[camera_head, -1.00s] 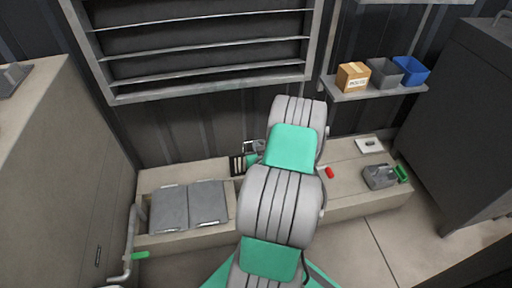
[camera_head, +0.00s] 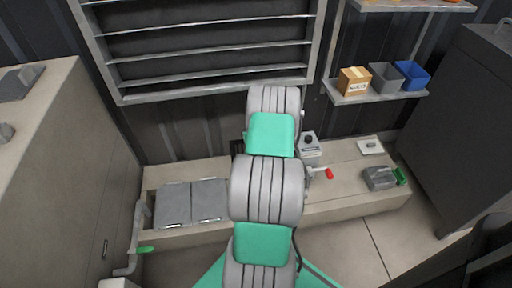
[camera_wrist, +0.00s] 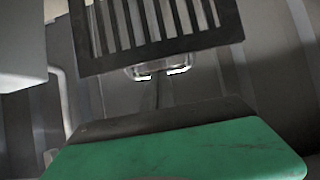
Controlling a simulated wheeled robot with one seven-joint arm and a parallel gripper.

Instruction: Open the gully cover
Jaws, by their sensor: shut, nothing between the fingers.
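The gully cover appears to be a dark slotted grate (camera_wrist: 160,28) at the top of the wrist view. It seems raised or tilted, but its exact angle and hinge are unclear. In the head view, only a dark sliver of it (camera_head: 237,148) shows left of my arm. My gripper (camera_wrist: 158,71) is shut and empty, with its pale tips just below the grate's edge in the wrist view. I cannot tell whether they touch it. My arm hides the gripper and the gully opening in the head view.
Two grey plates (camera_head: 190,203) lie on the low concrete bench (camera_head: 345,190). Right of my arm are a small device (camera_head: 309,145), a red-tipped lever (camera_head: 328,173) and a grey block with a green part (camera_head: 380,178). A pipe with a green handle (camera_head: 146,249) stands at left.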

